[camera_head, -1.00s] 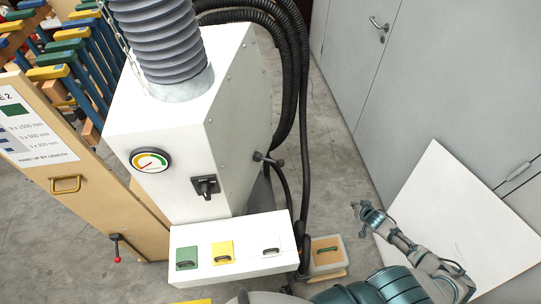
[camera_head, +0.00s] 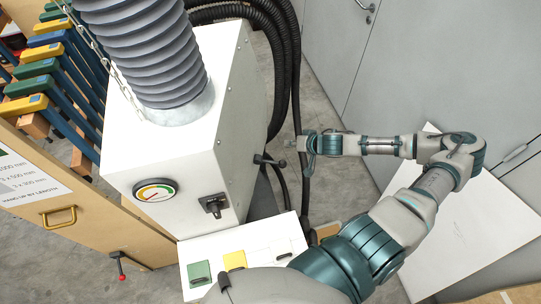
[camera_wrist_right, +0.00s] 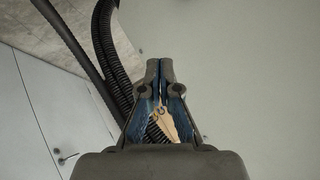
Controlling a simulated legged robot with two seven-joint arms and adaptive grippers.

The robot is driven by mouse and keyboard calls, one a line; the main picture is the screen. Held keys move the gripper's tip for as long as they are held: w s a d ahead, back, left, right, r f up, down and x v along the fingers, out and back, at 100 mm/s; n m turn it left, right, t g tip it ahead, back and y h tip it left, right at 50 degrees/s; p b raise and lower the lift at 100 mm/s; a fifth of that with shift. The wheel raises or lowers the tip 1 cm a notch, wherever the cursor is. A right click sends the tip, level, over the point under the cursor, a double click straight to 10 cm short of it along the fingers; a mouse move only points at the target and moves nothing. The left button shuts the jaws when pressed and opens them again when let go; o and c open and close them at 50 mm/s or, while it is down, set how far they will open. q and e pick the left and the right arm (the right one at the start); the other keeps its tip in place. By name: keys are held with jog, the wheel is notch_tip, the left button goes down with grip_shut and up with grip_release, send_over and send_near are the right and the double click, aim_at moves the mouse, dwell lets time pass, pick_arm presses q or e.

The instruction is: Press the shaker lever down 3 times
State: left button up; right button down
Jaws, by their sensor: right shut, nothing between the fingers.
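The shaker lever (camera_head: 268,161), a short black lever with a knob, sticks out from the right side of the white cabinet (camera_head: 160,145) in the head view. My right gripper (camera_head: 300,143) is shut and empty, a little to the right of the lever. It appears apart from the lever, though depth is hard to judge. In the right wrist view the right gripper's fingertips (camera_wrist_right: 160,66) are together, and I cannot make out the lever there. My left gripper is not in view.
Black hoses (camera_head: 287,75) run down beside the cabinet, close to my right gripper. A ledge with green, yellow and white flaps (camera_head: 233,261) juts out below. A wooden rack (camera_head: 75,215) with a red-knobbed handle (camera_head: 120,265) stands left. A white board (camera_head: 450,240) leans at right.

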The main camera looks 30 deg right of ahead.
jog(key=a+r, duration=0.1)
jog(key=a, duration=0.2)
jog(key=b, duration=0.8)
send_over(284, 163)
notch_tip(284, 163, down, 7)
jog(key=shift+f, duration=0.15)
jog(key=shift+d+f+b, duration=0.15)
jog(key=shift+f+b, duration=0.35)
jog(key=shift+f, duration=0.2)
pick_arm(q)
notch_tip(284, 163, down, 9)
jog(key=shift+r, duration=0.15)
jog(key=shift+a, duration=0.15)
pick_arm(e)
jog(key=shift+r, duration=0.1)
jog(key=shift+f, duration=0.4)
